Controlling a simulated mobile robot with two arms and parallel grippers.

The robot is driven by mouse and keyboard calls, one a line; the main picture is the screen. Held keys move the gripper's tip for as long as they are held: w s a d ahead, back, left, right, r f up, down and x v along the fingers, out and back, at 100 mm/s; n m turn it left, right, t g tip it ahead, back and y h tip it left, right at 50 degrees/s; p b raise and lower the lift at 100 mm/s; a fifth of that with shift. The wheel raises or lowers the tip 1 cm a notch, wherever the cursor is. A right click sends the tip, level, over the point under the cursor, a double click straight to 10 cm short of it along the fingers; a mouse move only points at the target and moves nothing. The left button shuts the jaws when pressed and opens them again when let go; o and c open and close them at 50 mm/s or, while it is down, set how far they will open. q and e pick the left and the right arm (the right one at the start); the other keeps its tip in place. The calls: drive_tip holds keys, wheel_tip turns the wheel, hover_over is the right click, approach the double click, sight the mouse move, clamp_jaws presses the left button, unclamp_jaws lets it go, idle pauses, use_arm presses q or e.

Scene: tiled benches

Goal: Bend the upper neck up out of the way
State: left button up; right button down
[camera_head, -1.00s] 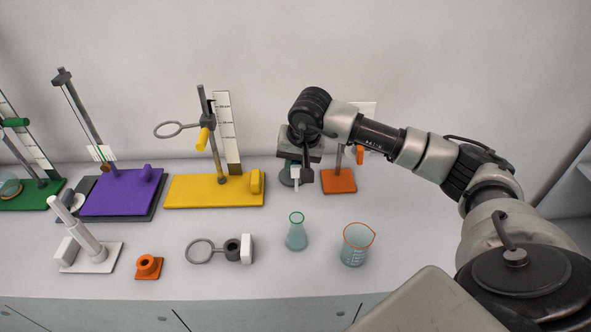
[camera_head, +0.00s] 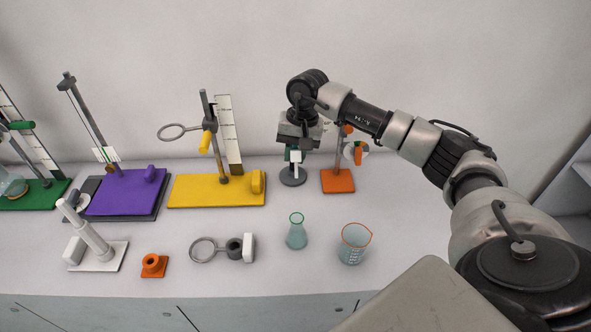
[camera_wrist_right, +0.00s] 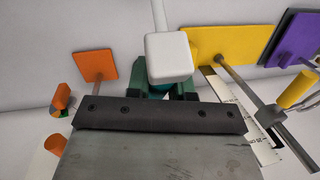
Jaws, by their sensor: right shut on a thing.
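My right gripper (camera_head: 296,156) points down at the back of the bench, over a small stand with a round dark grey base (camera_head: 293,177). My left gripper is not in view.
An orange-based stand (camera_head: 338,181) stands close on the right, a yellow-based stand (camera_head: 215,190) on the left. The wall is close behind.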

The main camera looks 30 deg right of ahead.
sight(293, 148)
drive_tip(key=shift+w+r, duration=0.1)
drive_tip(key=shift+r, duration=0.2)
drive_tip(key=shift+w+d+r+g+y, duration=0.15)
drive_tip(key=shift+w+r+g+y, duration=0.15)
drive_tip(key=shift+g, duration=0.2)
drive_tip(key=shift+w+d+r+g+y, duration=0.15)
drive_tip(key=shift+r+g+y, duration=0.05)
drive_tip(key=shift+g+y, duration=0.25)
drive_tip(key=shift+w+d+r+g+y+b, duration=0.35)
drive_tip(key=shift+w+r+g, duration=0.1)
drive_tip(key=shift+g, duration=0.3)
